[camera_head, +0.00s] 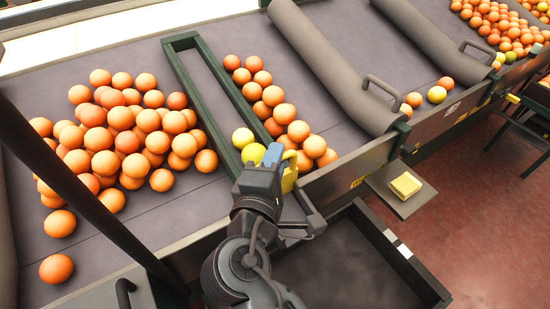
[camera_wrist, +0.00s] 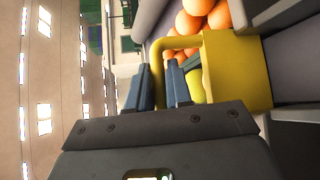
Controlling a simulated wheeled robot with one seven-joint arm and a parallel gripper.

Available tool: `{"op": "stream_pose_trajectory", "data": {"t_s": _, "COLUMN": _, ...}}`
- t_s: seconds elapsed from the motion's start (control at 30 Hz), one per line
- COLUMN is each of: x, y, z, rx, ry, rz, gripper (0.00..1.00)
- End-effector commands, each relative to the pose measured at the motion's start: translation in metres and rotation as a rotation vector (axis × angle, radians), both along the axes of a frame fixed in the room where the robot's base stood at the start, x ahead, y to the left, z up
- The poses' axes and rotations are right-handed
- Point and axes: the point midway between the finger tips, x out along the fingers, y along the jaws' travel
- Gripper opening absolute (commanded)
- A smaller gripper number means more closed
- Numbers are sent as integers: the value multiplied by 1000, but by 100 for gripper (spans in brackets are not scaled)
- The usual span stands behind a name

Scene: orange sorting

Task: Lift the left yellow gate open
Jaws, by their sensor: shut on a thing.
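The fingers partly hide the handle. Oranges (camera_head: 296,132) and yellow fruit (camera_head: 243,138) lie behind the gate. How far the gate is raised is unclear.
A dark open bin (camera_head: 345,265) lies below the table edge, right of my arm. A small shelf with a yellow block (camera_head: 406,185) juts out beside it. Many oranges (camera_head: 120,125) lie left of the green frame (camera_head: 215,90). Grey padded dividers (camera_head: 330,65) stand to the right.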

Motion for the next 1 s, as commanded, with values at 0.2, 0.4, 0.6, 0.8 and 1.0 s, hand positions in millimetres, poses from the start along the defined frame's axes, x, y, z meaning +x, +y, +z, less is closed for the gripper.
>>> {"op": "stream_pose_trajectory", "data": {"t_s": 0.2, "x": 0, "y": 0, "z": -1, "rx": 0, "ry": 3, "rz": 0, "gripper": 0}}
{"op": "stream_pose_trajectory", "data": {"t_s": 0.4, "x": -1, "y": 1, "z": 16, "rx": 0, "ry": 1, "rz": 2, "gripper": 0}}
{"op": "stream_pose_trajectory", "data": {"t_s": 0.6, "x": -1, "y": 1, "z": 52, "rx": 1, "ry": -1, "rz": 2, "gripper": 0}}
{"op": "stream_pose_trajectory", "data": {"t_s": 0.8, "x": -1, "y": 1, "z": 75, "rx": 1, "ry": 0, "rz": 2, "gripper": 0}}
{"op": "stream_pose_trajectory", "data": {"t_s": 1.0, "x": 0, "y": 1, "z": 81, "rx": 1, "ry": -1, "rz": 1, "gripper": 0}}
